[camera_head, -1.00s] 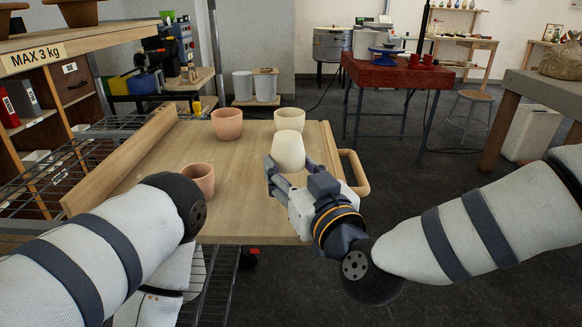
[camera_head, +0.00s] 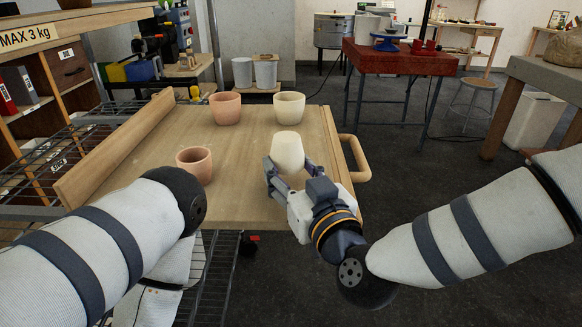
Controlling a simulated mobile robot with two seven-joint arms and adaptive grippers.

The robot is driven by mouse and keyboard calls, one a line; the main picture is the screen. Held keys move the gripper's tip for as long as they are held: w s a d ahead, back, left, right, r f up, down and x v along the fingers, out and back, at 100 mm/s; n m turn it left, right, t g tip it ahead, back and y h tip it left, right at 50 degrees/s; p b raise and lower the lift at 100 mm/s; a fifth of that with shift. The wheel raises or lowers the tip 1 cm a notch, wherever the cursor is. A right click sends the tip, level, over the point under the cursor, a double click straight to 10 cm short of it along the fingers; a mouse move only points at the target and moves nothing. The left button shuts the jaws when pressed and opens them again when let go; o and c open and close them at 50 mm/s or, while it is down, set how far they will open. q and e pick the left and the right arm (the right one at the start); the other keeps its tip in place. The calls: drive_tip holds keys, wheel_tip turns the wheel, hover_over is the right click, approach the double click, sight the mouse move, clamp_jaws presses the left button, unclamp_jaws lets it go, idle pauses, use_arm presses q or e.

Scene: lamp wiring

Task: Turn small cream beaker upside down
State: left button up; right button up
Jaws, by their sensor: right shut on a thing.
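The small cream beaker (camera_head: 287,152) is in my right gripper (camera_head: 284,180), which is shut on it near the right edge of the wooden board. Its narrower, closed-looking end faces up, and no opening shows. Its lower end is partly hidden by the gripper, and I cannot tell whether it touches the board. My left gripper is not in view; only part of the left arm shows at the lower left.
A wider cream pot (camera_head: 289,108) stands behind the beaker. Terracotta pots stand at the back (camera_head: 225,108) and left (camera_head: 195,163) of the wooden board (camera_head: 140,170). The board's middle is clear. A wooden handle (camera_head: 358,160) sticks out on the right.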

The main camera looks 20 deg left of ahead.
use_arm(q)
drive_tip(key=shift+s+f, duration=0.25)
use_arm(e)
drive_tip(key=shift+s+f, duration=0.1)
drive_tip(key=shift+f, duration=0.65)
